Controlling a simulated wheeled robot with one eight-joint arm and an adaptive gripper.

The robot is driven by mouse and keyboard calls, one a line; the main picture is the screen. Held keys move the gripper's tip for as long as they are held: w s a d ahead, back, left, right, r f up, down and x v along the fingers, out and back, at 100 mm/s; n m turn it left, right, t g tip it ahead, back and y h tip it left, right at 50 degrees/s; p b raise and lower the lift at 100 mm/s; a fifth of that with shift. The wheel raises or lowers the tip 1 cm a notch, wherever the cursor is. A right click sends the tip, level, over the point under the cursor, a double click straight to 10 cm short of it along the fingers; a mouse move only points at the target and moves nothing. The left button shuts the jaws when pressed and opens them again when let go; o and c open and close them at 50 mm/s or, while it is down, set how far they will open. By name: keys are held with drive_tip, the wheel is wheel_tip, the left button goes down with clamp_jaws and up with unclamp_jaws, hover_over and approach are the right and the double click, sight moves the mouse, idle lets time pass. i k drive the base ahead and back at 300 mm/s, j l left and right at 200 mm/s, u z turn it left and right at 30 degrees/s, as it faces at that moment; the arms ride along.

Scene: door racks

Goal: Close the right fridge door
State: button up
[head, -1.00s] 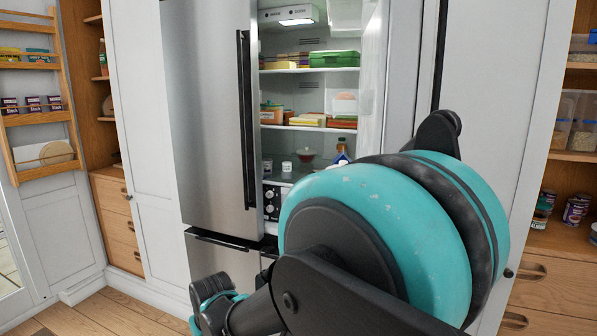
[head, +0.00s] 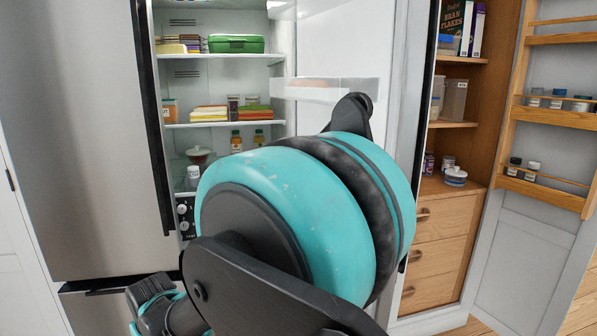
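The right fridge door (head: 340,40) stands open in the head view. Its white inner side, with a clear door bin (head: 325,89), faces the fridge interior. A dark vertical strip, apparently its handle, shows along its right edge. The left fridge door (head: 70,130) is steel with a long black handle (head: 152,120) and looks shut. My gripper (head: 150,298) is at the lower left, low in front of the fridge and apart from the right door. Its fingers are not clear enough to tell open from shut. My teal arm joint hides the lower part of the right door.
The fridge shelves hold a green box (head: 236,43), food packs and bottles. To the right is a wooden pantry with drawers (head: 430,250), and an opened pantry door with spice racks (head: 550,115). Some wooden floor (head: 465,328) shows at the bottom right.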

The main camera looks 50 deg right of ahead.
sight(383, 50)
drive_tip(key=z, duration=1.2)
drive_tip(key=l+u, duration=0.3)
drive_tip(key=k+l+u, duration=0.1)
drive_tip(key=l+u, duration=0.2)
drive_tip(key=l, duration=0.15)
drive_tip(key=k+l+u, duration=0.15)
drive_tip(key=l+u, duration=0.15)
drive_tip(key=k+l+u, duration=0.25)
drive_tip(key=l, duration=0.2)
drive_tip(key=l+u, duration=0.3)
drive_tip(key=k+l+u, duration=0.15)
drive_tip(key=k+l, duration=0.7)
drive_tip(key=i+l, duration=0.15)
drive_tip(key=l, duration=0.2)
drive_tip(key=i+l+z, duration=0.1)
drive_tip(key=l, duration=0.25)
